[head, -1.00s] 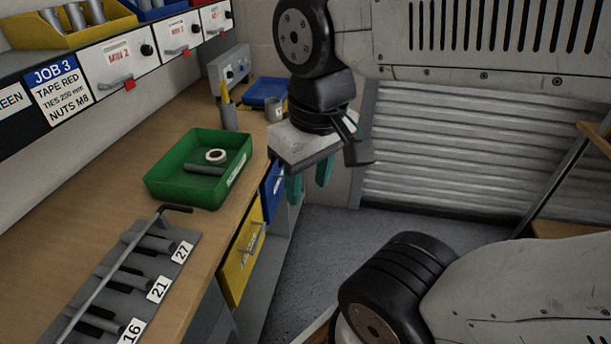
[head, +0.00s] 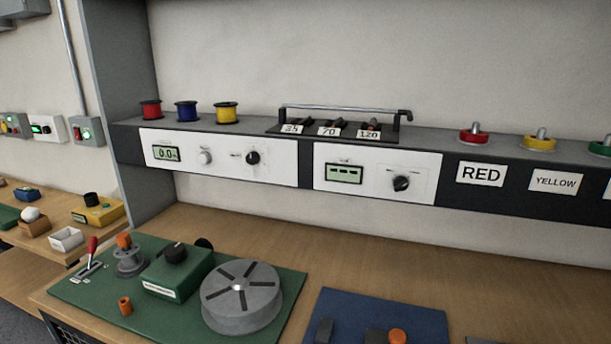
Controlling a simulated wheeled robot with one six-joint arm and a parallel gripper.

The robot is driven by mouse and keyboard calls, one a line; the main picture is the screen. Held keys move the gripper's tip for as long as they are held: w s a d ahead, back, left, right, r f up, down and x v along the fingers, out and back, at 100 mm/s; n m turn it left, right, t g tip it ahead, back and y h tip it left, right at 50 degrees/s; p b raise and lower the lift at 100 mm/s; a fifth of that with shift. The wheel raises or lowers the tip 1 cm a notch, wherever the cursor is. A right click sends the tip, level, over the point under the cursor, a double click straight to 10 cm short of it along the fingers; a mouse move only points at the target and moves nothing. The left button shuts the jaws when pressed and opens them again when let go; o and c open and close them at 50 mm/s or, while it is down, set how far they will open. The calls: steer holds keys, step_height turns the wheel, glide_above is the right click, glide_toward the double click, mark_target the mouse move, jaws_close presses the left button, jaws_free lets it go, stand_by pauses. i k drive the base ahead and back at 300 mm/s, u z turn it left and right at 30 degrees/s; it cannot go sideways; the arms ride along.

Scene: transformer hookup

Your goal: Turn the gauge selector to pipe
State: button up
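Two white gauge panels are set in the dark shelf front in the head view. The left panel (head: 222,177) has a display (head: 166,153) reading about 0.0, a light grey knob (head: 205,157) and a black knob (head: 252,157). The right panel (head: 375,190) has a display (head: 344,173) showing dashes and one black selector knob (head: 401,183). The small print around the knobs is too small to read, so I cannot tell which knob has a pipe setting or where it points. My gripper is not in view.
On the bench (head: 255,228) below stand a green board (head: 90,292) with a grey slotted disc (head: 241,298) and a blue board (head: 425,318). Above the panels are coloured spools (head: 187,112) and a rack (head: 345,128) labelled 35, 70, 120. Bare bench lies between boards and shelf.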

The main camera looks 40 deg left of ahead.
mark_target(400, 182)
steer(key=z, duration=0.6)
steer(key=k, duration=0.95)
steer(key=u, duration=1.2)
steer(key=i, duration=0.5)
steer(key=u, duration=0.05)
